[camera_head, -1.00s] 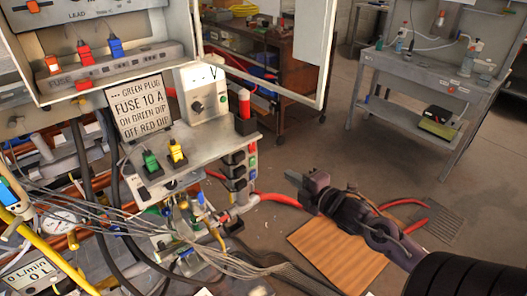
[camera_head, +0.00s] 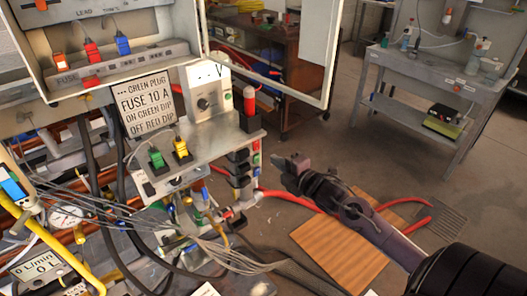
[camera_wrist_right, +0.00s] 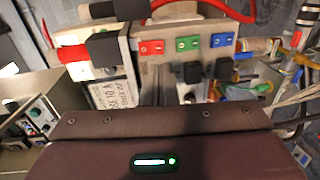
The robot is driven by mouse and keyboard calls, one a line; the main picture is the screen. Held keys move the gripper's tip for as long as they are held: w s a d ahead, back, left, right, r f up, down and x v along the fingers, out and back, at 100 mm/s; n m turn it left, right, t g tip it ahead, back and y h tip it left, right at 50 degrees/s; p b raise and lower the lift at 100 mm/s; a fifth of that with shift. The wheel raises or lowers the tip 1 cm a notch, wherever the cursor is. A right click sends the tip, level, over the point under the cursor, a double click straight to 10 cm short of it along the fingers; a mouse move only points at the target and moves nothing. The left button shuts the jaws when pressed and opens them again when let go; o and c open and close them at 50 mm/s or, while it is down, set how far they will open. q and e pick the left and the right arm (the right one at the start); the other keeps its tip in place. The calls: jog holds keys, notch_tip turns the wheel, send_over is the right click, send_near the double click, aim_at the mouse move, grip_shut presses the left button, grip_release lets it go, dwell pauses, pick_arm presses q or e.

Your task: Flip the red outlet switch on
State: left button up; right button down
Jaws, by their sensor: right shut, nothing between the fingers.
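The red outlet switch (camera_wrist_right: 151,47) shows in the right wrist view at the left end of a row with a green switch (camera_wrist_right: 187,43) and a blue switch (camera_wrist_right: 222,40). Its on or off position is too small to tell. In the head view, the outlet strip with black sockets (camera_head: 239,170) stands upright on the side of the grey panel unit. My right gripper (camera_head: 281,164) is shut and empty, just right of the strip and apart from it in the picture. My left gripper is out of view.
A red lamp (camera_head: 250,108) stands above the strip. A red hose (camera_head: 292,201) runs low behind my right arm. Green (camera_head: 156,158) and yellow (camera_head: 180,148) plugs sit on the panel. An open cabinet door (camera_head: 318,50) hangs above.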

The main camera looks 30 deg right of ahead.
aim_at(257, 149)
jog(key=w, duration=0.4)
jog(key=w+p, duration=0.1)
jog(key=w, duration=0.1)
jog(key=shift+w+a+f, duration=0.2)
jog(key=shift+a+f, duration=0.05)
jog(key=shift+f, duration=0.1)
jog(key=shift+w, duration=0.2)
jog(key=shift+w+f, duration=0.1)
jog(key=shift+f, duration=0.1)
jog(key=shift+r, duration=0.1)
